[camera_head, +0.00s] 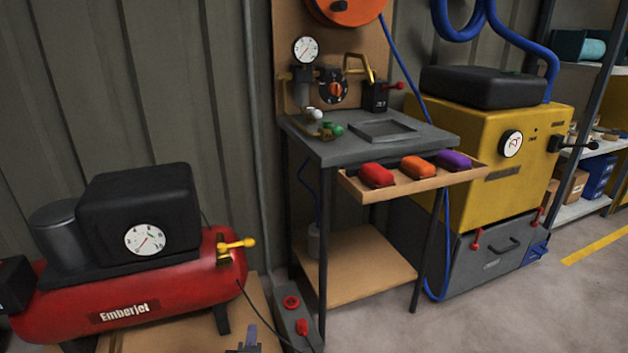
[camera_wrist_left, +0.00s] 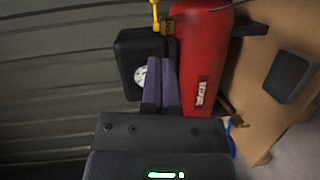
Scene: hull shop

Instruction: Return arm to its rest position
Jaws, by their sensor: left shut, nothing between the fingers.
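My left gripper (camera_head: 252,332) shows only as its purple-grey tips at the bottom edge of the head view, in front of the small floor pedal box. The rest of my left arm is out of that view. In the left wrist view the two purple fingers (camera_wrist_left: 163,78) lie close together with nothing between them, and the red compressor is seen beyond them. My right gripper is in neither view.
The red Emberjet compressor (camera_head: 130,300) with a yellow valve handle (camera_head: 236,244) stands at the left. A grey workbench (camera_head: 350,150) with a tray of coloured items (camera_head: 355,190) is in the middle. A yellow machine (camera_head: 470,140) stands right. Open floor lies at lower right.

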